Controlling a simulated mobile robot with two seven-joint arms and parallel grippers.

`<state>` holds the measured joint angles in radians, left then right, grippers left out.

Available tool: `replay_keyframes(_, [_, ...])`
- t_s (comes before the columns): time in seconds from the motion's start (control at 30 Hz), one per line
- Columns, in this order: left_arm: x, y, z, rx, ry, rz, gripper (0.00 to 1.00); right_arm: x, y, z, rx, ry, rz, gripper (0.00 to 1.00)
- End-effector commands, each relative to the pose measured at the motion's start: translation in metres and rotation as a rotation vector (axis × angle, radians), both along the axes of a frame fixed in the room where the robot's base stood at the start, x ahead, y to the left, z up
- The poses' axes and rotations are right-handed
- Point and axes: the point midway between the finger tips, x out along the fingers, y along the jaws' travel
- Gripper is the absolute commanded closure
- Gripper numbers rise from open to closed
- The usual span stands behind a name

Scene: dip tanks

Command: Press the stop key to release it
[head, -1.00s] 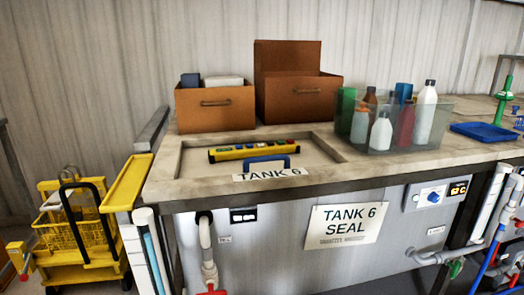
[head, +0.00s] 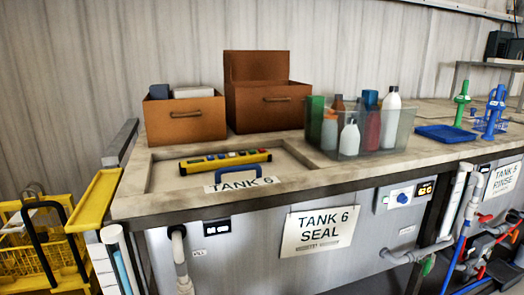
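A yellow and black control bar (head: 226,164) with several small coloured keys along its top lies on the Tank 6 lid (head: 165,177), behind a blue handle. The keys are too small to read, so I cannot tell which is the stop key or whether it is pressed in. Neither of my grippers is in view.
Two brown boxes (head: 187,125) stand behind the lid. A clear bin (head: 345,146) of bottles stands to its right, with a blue tray (head: 445,133) beyond. A yellow trolley (head: 28,255) stands at the left. Pipes (head: 178,260) run down the tank front.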

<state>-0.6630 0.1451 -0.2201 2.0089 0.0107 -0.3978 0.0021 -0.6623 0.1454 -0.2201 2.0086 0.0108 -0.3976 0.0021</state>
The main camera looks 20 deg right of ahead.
Motion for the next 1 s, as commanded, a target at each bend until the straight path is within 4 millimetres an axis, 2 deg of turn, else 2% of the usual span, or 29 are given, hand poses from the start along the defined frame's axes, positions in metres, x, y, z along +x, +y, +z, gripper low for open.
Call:
replay_keyframes(0.07, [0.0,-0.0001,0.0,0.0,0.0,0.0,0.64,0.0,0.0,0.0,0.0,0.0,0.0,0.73])
replay_keyframes(0.4, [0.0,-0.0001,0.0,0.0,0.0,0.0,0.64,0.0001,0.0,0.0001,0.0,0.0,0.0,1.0])
replay_keyframes(1.0, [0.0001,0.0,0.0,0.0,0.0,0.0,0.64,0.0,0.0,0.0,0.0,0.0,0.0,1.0])
